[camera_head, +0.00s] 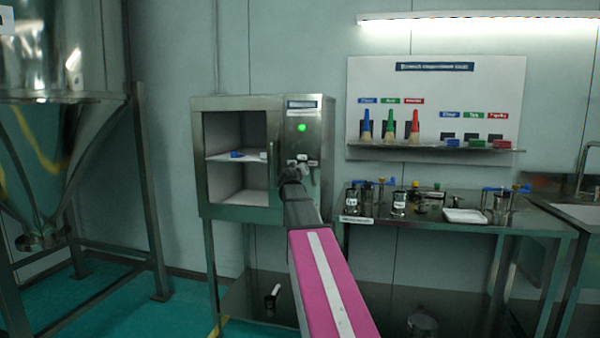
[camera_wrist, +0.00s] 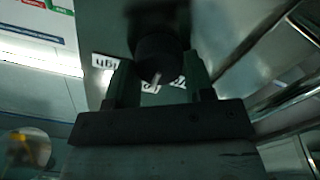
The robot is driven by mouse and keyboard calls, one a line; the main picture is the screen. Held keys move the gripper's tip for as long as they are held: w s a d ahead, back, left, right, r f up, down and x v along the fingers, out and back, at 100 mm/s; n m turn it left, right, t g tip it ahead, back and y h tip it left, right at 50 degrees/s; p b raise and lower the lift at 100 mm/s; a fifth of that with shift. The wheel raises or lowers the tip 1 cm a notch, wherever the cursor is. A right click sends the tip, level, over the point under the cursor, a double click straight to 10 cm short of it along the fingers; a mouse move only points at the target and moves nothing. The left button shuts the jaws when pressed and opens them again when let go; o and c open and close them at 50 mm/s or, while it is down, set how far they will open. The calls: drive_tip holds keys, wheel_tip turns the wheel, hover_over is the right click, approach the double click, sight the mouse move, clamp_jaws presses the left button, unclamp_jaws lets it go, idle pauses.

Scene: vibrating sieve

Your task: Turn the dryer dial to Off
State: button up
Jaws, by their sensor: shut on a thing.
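The dryer (camera_head: 237,214) is a steel cabinet with an open front and a shelf inside. Its control panel (camera_head: 313,113) is on the right side, with a lit green lamp (camera_head: 302,127). The dial is hidden behind my gripper in the head view. In the wrist view the dial (camera_wrist: 155,58) is a dark round knob between the two fingers. My gripper (camera_wrist: 153,85) is shut on the dial. White label plates (camera_wrist: 105,61) with dark letters sit around it. The dial's pointer setting is too dark and small to read.
Blue items (camera_head: 237,155) lie on the dryer shelf. A steel table (camera_head: 440,226) with jars and a white tray (camera_head: 465,216) stands to the right, below a wall board (camera_head: 430,80) with brushes. A steel hopper (camera_head: 60,110) stands at the left.

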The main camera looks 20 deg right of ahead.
drive_tip(key=n, duration=1.1)
drive_tip(key=shift+a+f+n, duration=0.1)
drive_tip(key=shift+f+n, duration=0.05)
drive_tip(key=shift+n, duration=0.15)
idle(0.6)
drive_tip(key=o, duration=0.9)
drive_tip(key=v, duration=1)
drive_tip(key=shift+s+a, duration=0.25)
drive_tip(key=shift+s, duration=0.05)
